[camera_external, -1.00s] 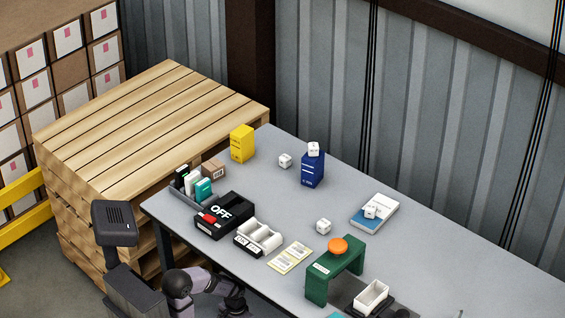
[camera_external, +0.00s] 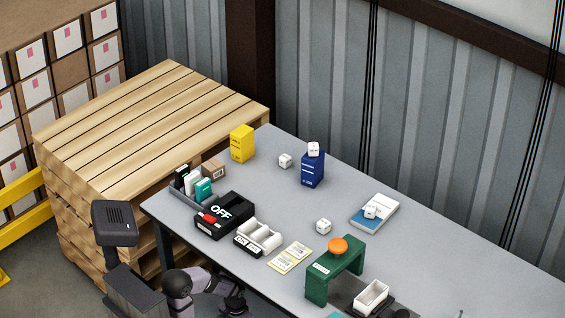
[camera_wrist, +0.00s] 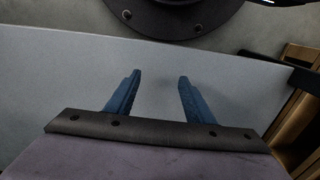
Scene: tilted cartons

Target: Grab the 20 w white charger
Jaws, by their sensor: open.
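Several small white cubes with dark marks, which may be chargers, stand on the grey table in the external view. One cube (camera_external: 285,160) is near the back, one (camera_external: 314,149) sits on top of a blue box (camera_external: 312,172), one (camera_external: 323,226) is in the middle, and one (camera_external: 371,212) sits on a blue-and-white book (camera_external: 380,207). Their marks are too small to read, so I cannot tell which is 20 W. My gripper (camera_wrist: 160,78) is open and empty in the wrist view. In the external view it is low at the table's front edge, away from the cubes.
A black box marked OFF (camera_external: 224,214), a white slotted holder (camera_external: 259,236), a label card (camera_external: 290,257) and a green stand with an orange top (camera_external: 335,270) line the near side. A yellow box (camera_external: 242,144) stands at the back left. The table (camera_external: 420,260) is clear at right.

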